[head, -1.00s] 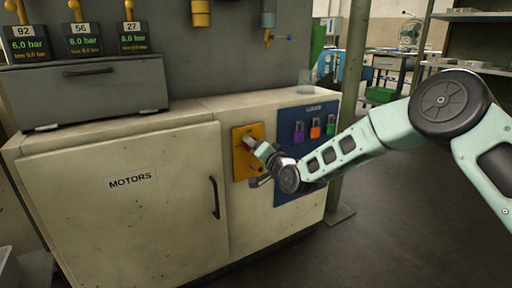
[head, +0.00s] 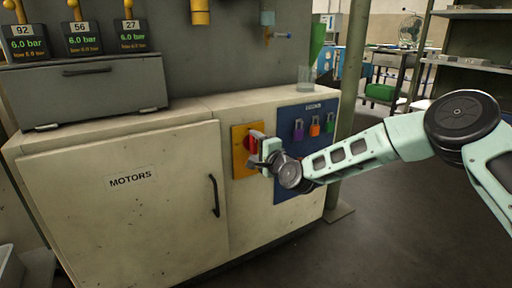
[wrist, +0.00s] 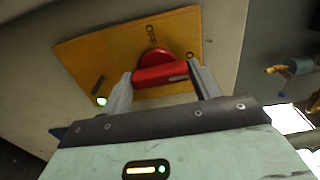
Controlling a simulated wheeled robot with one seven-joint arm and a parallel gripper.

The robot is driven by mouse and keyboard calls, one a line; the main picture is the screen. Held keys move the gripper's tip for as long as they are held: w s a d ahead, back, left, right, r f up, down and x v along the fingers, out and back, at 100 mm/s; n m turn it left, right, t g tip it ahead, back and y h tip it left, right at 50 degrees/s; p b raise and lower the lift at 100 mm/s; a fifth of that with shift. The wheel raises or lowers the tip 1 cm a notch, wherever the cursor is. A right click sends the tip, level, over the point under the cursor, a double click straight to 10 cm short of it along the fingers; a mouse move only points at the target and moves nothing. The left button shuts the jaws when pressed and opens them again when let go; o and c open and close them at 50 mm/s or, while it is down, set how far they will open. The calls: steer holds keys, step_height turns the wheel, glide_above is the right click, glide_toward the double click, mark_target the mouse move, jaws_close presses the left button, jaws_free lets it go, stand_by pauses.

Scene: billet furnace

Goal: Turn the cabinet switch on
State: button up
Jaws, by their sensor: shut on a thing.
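The cabinet switch is a red rotary handle (head: 250,144) on a yellow plate (head: 239,168) at the right part of the cream cabinet's front. In the wrist view the red handle (wrist: 160,75) lies between my two fingers, in front of the yellow plate (wrist: 95,52). My gripper (wrist: 162,78) is shut on this handle. In the head view my gripper (head: 256,146) is at the plate and hides part of the switch. A small lit greenish lamp (wrist: 101,101) shows on the plate's lower left in the wrist view.
A blue lock board (head: 291,187) with purple, orange and green padlocks is just right of the switch. The cabinet door (head: 120,215), labelled MOTORS, has a black handle (head: 214,196). A post (head: 347,100) rises behind my arm.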

stand_by(0.5)
steer(key=o, duration=1)
steer(key=p+v, duration=0.4)
steer(key=v, duration=1.3)
steer(key=shift+s+d+p, duration=0.2)
steer(key=shift+d+p, duration=0.05)
steer(key=shift+p, duration=0.1)
